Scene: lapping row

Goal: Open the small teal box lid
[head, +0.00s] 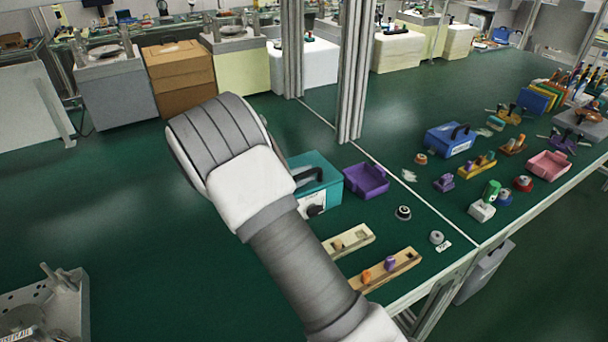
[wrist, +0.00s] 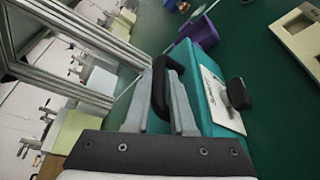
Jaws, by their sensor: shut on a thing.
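The small teal box (head: 322,164) stands on the green bench in the head view, partly covered by my arm. It has a black handle (head: 307,174) on its lid and a pale panel with a dark knob on its front. In the wrist view the teal box (wrist: 196,72) lies just beyond my gripper (wrist: 163,100). The grey fingers are shut on the black handle (wrist: 174,65). The head view hides the fingers behind my wrist. I cannot tell whether the lid is raised at all.
A purple tray (head: 367,180) sits close to the right of the teal box. Two wooden blocks with pegs (head: 385,270) lie in front. A metal post (head: 354,80) rises behind. A blue box (head: 449,139) and several small parts stand further right.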

